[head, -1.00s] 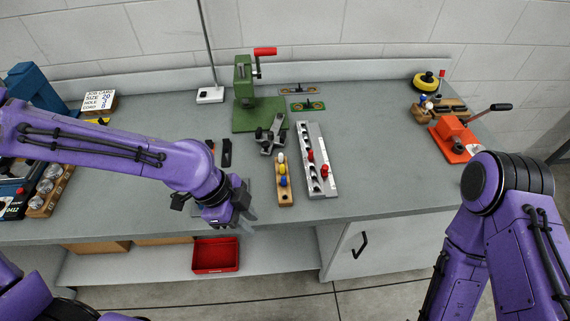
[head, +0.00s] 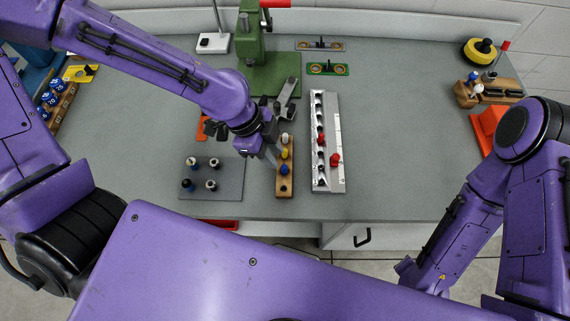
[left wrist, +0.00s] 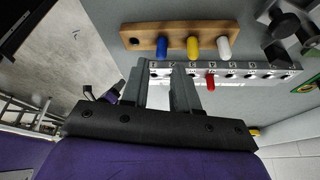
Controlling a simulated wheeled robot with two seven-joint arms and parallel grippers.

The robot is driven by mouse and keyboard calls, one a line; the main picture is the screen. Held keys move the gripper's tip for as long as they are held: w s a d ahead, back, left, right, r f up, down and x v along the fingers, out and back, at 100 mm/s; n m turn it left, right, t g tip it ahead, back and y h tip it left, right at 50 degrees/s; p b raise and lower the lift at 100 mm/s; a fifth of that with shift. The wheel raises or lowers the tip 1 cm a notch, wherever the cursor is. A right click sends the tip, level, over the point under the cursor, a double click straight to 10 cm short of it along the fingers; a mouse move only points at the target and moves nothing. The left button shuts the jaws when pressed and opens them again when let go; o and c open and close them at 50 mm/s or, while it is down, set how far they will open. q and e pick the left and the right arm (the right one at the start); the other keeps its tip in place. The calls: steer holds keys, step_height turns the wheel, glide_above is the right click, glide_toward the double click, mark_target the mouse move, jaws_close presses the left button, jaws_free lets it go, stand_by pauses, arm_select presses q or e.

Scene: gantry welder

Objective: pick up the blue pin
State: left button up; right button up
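The blue pin (head: 284,170) stands upright in a wooden block (head: 285,189), at the near end of a row with a yellow pin (head: 285,154) and a white pin (head: 285,139). My left gripper (head: 268,152) is just left of the block, by the yellow pin, apart from the blue pin. In the left wrist view the blue pin (left wrist: 162,46) shows beyond the spread fingertips of the left gripper (left wrist: 160,68), which is open with nothing between them. An empty hole shows at the block's end beside the blue pin. My right gripper is out of view.
A pale slotted rail (head: 327,176) with red pins (head: 335,160) lies right of the block. A grey plate (head: 230,188) with several pegs lies to the left. A green press (head: 270,75) stands behind. The bench's right middle (head: 405,150) is clear.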

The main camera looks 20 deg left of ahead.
mark_target(284, 170)
arm_select(q)
steer(key=x, duration=0.6)
steer(key=shift+w+f+b, duration=0.15)
steer(key=shift+w+b, duration=0.15)
steer(key=shift+s, duration=0.25)
jaws_close()
